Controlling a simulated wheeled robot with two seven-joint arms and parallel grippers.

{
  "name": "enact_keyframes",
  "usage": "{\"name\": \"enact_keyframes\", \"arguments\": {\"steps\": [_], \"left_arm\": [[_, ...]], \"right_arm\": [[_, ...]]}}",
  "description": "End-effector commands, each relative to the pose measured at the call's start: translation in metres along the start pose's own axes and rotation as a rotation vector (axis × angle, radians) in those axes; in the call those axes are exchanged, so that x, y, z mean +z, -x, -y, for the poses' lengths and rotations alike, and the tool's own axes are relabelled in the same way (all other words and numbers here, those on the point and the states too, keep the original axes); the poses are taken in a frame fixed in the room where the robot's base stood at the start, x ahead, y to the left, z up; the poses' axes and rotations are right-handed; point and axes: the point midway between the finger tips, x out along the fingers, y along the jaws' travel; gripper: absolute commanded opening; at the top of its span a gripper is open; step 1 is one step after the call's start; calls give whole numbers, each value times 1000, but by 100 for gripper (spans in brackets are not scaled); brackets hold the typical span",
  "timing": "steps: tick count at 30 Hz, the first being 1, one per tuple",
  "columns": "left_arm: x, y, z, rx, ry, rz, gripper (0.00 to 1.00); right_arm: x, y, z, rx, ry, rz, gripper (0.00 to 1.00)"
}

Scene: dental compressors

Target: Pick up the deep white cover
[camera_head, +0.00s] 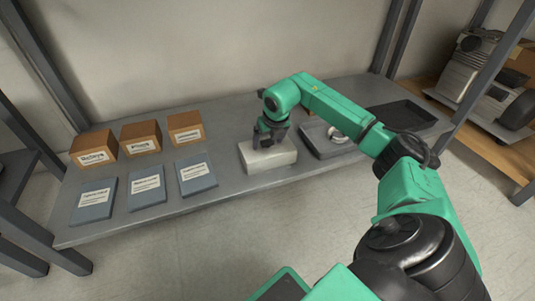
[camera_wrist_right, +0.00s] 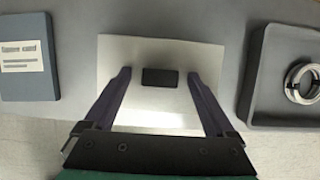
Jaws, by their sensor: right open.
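The deep white cover (camera_head: 268,158) is a white box-like block on the grey shelf, right of the blue cards. In the right wrist view the cover (camera_wrist_right: 160,54) shows from above, with a dark rectangle (camera_wrist_right: 160,77) near its middle. My right gripper (camera_head: 268,140) is directly over the cover. In the right wrist view its two fingers (camera_wrist_right: 160,78) are spread apart over the cover, with the dark rectangle between them. Whether the fingertips touch the cover I cannot tell. My left gripper is not in view.
Several cardboard boxes (camera_head: 141,137) and blue labelled cards (camera_head: 146,187) lie left on the shelf (camera_head: 225,195). A grey tray (camera_head: 323,149) holding a metal ring (camera_wrist_right: 303,83) is close right of the cover. A dark tray (camera_head: 403,116) lies further right, and a compressor (camera_head: 470,75) stands beyond.

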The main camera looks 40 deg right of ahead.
Motion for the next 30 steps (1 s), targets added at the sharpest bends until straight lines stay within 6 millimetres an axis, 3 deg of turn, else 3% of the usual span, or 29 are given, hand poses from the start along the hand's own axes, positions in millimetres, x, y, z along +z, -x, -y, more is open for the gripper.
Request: {"name": "enact_keyframes", "arguments": {"steps": [4, 11, 23, 30], "left_arm": [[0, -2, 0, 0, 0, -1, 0], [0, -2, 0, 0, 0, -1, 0], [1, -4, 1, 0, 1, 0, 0], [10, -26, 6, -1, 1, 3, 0]], "right_arm": [[0, 2, 0, -1, 1, -1, 90], [0, 2, 0, -1, 1, -1, 2], [2, 5, 0, 0, 0, 0, 0], [17, 41, 0, -1, 0, 3, 0]]}}
